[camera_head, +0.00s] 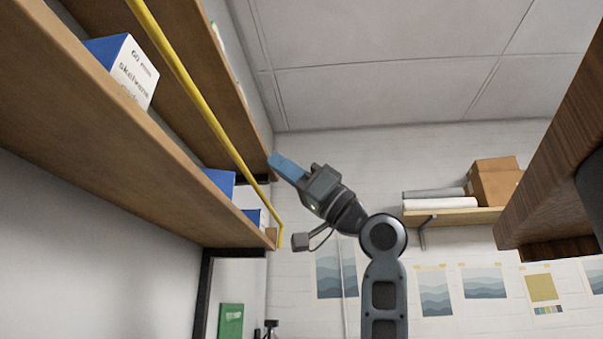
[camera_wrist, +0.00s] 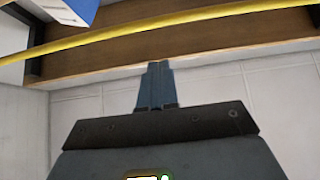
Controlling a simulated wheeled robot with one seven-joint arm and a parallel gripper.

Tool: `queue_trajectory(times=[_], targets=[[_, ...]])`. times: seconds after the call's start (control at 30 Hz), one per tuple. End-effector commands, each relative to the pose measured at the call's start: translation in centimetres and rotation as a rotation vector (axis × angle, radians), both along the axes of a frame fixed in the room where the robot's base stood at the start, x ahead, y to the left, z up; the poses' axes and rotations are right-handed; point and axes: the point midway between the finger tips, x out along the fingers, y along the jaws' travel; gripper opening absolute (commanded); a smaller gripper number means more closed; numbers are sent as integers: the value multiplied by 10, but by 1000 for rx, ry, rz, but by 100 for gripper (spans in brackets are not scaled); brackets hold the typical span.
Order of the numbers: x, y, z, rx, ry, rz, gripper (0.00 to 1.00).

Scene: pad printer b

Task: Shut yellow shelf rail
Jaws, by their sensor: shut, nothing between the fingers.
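The yellow shelf rail (camera_head: 205,108) runs along the open front of the left wooden shelf, stretching away from me, with its far end bent down near the shelf's far corner. In the wrist view the yellow rail (camera_wrist: 200,17) crosses the top of the picture, beyond my fingertips. My gripper (camera_head: 275,161) has blue fingers and is raised to the right of the rail near its far half. In the wrist view my gripper (camera_wrist: 158,66) is shut and empty, its fingertips overlapping the wooden board.
The wooden shelf (camera_head: 90,115) holds a blue and white box (camera_head: 128,68) and more blue boxes (camera_head: 222,182) behind the rail. A wall shelf (camera_head: 455,216) with a cardboard box (camera_head: 495,184) is at the right. A dark wooden board (camera_head: 555,180) hangs at the right edge. Between them is open room.

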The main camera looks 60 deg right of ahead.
Motion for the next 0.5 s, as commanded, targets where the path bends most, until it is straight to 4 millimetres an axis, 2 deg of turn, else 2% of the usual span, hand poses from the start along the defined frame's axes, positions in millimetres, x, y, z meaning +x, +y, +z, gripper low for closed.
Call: queue_trajectory(times=[0.07,0.3,0.5], targets=[[11,5,13,-1,1,2,0],[39,14,5,0,1,1,0],[46,17,4,1,0,1,0]])
